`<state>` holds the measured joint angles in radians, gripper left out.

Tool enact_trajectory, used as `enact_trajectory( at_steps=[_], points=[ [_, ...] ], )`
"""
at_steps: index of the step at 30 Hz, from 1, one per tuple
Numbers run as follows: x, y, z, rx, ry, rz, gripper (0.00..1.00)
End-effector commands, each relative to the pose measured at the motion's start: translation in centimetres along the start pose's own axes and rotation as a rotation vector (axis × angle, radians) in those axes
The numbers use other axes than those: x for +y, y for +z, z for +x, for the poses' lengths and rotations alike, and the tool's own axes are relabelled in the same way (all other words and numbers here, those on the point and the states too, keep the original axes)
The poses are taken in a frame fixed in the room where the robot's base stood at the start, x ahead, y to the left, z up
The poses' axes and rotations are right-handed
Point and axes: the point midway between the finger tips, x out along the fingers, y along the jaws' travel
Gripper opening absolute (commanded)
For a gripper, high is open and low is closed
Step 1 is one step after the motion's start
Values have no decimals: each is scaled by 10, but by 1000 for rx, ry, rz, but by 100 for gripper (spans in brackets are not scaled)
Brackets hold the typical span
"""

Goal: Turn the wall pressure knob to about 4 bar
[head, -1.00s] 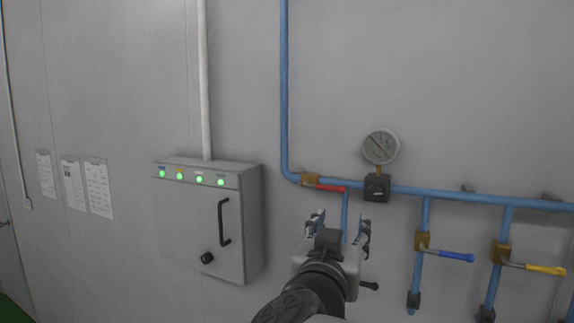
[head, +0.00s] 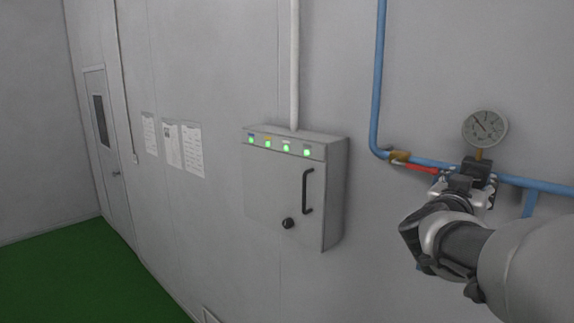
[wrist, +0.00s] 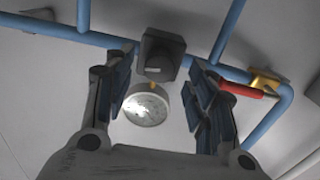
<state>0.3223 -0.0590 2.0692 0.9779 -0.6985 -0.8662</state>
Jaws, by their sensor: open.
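The black pressure knob block (head: 478,168) sits on the blue pipe below the round gauge (head: 485,128), partly hidden by my gripper in the head view. The gauge needle seems to lean to the upper left; its figures are too small to read. My gripper (head: 466,187) is right in front of the knob. In the wrist view, which is upside down, the dark knob (wrist: 160,56) lies ahead between the tips of the two spread fingers (wrist: 160,70). The gauge (wrist: 147,104) also shows between the fingers. I cannot tell whether either finger touches the knob.
A red-handled valve (head: 420,169) on the blue pipe is just left of my gripper; it also shows in the wrist view (wrist: 242,90). A grey cabinet (head: 270,190) with green lights and a black handle stands out from the wall further left. Green floor (head: 85,270) is clear.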

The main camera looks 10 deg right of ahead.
Motion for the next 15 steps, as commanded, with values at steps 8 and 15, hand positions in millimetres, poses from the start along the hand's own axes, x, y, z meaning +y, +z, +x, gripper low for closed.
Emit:
enact_trajectory(
  at_steps=[8,15],
  points=[
    [0,0,23,0,-1,0,51],
    [0,0,24,0,-1,0,51]
  ],
)
